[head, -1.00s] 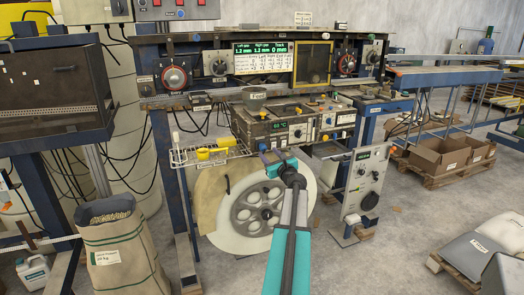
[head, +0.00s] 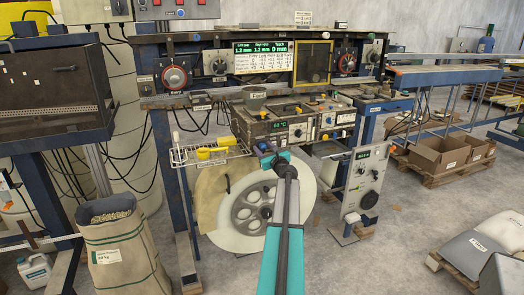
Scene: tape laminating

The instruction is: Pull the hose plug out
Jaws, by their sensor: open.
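My arm reaches up from the bottom middle of the head view. My gripper (head: 266,153) is at its far end, just below the front of the grey control unit (head: 284,128) on the bench. It is open, small in the picture and partly covered by my own wrist. I cannot make out a hose plug or a hose; either may be hidden behind my wrist or too small to tell. I cannot tell whether the gripper touches the unit.
A wire basket with yellow cups (head: 204,153) hangs left of my gripper. A large reel (head: 236,236) stands behind and below my arm. A grey control box (head: 367,182) stands to the right.

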